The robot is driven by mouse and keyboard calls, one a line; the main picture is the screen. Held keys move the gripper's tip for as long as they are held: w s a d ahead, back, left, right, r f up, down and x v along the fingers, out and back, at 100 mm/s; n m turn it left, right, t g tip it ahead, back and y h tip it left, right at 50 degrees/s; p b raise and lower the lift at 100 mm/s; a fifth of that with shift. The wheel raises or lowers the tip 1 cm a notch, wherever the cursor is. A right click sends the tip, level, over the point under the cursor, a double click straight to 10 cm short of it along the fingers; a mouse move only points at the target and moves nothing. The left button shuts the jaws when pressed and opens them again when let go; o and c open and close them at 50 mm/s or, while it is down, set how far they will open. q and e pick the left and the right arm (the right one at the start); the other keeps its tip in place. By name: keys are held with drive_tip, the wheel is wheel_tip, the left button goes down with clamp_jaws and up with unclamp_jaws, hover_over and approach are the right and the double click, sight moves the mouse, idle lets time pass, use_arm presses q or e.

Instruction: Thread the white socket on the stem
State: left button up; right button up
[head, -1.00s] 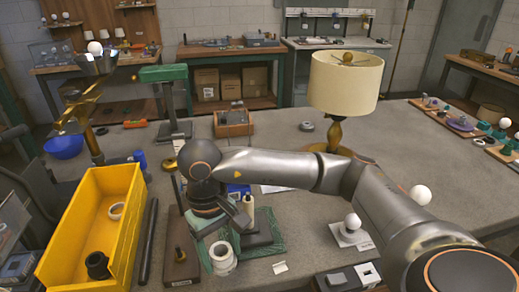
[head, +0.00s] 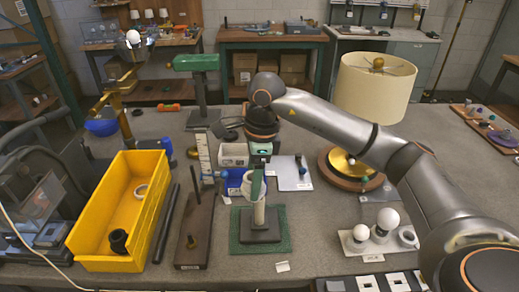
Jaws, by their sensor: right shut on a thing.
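The white socket (head: 248,187) is a short white ring-like piece in the head view. My right gripper (head: 258,172) reaches down from above and is shut on it, with a green finger showing in front. The cream stem (head: 259,214) stands upright on a dark square base (head: 261,232), which rests on a green mat (head: 280,244). The socket is at the stem's top; I cannot tell whether it is around the stem or just above it. My left gripper is not in view.
A yellow bin (head: 100,232) stands at the left, beside a dark rod (head: 166,225) and a brown board with a peg (head: 195,245). A blue box (head: 235,182) is behind the stem. A shaded lamp (head: 375,90) and white bulbs (head: 387,218) are at the right.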

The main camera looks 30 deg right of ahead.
drive_tip(key=shift+w+d+r+m+t+h+p, duration=0.15)
drive_tip(key=shift+w+d+m, duration=0.3)
drive_tip(key=shift+m, duration=0.95)
drive_tip(key=shift+w+d+r+m+t+h+p, duration=0.1)
drive_tip(key=shift+w+d+m, duration=0.35)
drive_tip(key=shift+m, duration=0.95)
drive_tip(key=shift+w+d+r+m+t+h+p, duration=0.15)
drive_tip(key=shift+d+m, duration=0.55)
drive_tip(key=shift+m, duration=0.7)
drive_tip(key=shift+f+b, duration=0.95)
drive_tip(key=shift+f, duration=0.3)
drive_tip(key=shift+f+b, duration=0.9)
drive_tip(key=shift+f, duration=0.3)
drive_tip(key=o, duration=0.8)
drive_tip(key=c, duration=1)
